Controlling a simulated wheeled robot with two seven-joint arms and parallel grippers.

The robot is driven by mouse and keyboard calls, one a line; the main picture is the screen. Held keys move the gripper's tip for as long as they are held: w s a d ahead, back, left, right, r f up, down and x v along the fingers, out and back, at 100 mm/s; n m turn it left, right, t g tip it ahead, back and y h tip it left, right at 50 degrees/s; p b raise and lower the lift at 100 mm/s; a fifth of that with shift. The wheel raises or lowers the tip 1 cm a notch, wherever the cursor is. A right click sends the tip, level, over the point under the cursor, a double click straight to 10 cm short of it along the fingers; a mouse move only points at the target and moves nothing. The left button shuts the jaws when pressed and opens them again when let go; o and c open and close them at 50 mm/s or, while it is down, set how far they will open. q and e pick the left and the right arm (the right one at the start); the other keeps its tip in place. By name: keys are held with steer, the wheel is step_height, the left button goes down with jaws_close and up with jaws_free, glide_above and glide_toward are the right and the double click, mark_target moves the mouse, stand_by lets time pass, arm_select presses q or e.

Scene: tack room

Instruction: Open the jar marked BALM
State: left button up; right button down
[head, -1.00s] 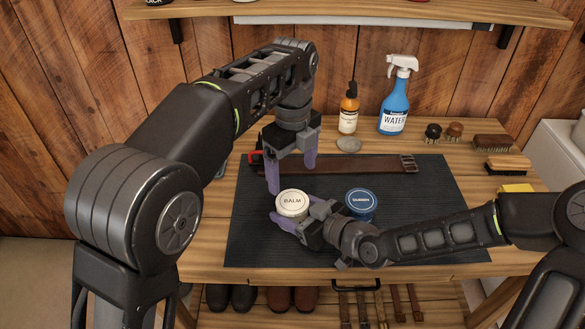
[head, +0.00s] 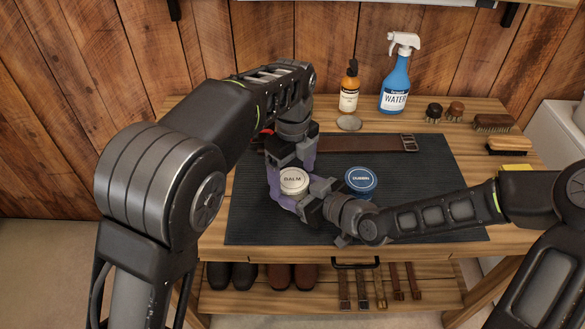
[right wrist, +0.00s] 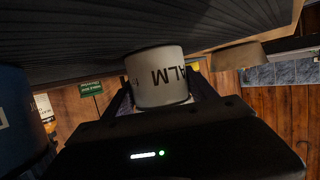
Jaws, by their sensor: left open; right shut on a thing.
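The white jar marked BALM (head: 293,181) stands upright on the dark mat, its pale labelled lid facing up. My right gripper (head: 300,201) is shut on the jar's body from the lower right. In the right wrist view the jar (right wrist: 160,80) sits between the fingers, its lettering upside down. My left gripper (head: 291,160) is open and points down at the jar, its purple fingers at the far side of the lid. I cannot tell whether they touch the lid.
A blue jar (head: 361,180) stands close to the right of my right gripper. A brown strap (head: 365,144) lies across the mat (head: 430,190) behind. An amber bottle (head: 349,92), a blue WATER spray bottle (head: 395,88) and several brushes stand at the back.

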mark_target(292, 179)
arm_select(q)
steer(key=c, duration=1.4)
steer(key=o, duration=1.5)
steer(key=shift+c, duration=0.2)
steer(key=shift+r, duration=2.3)
steer(key=shift+c, duration=0.3)
step_height(292, 179, up, 4)
steer(key=shift+f, duration=0.25)
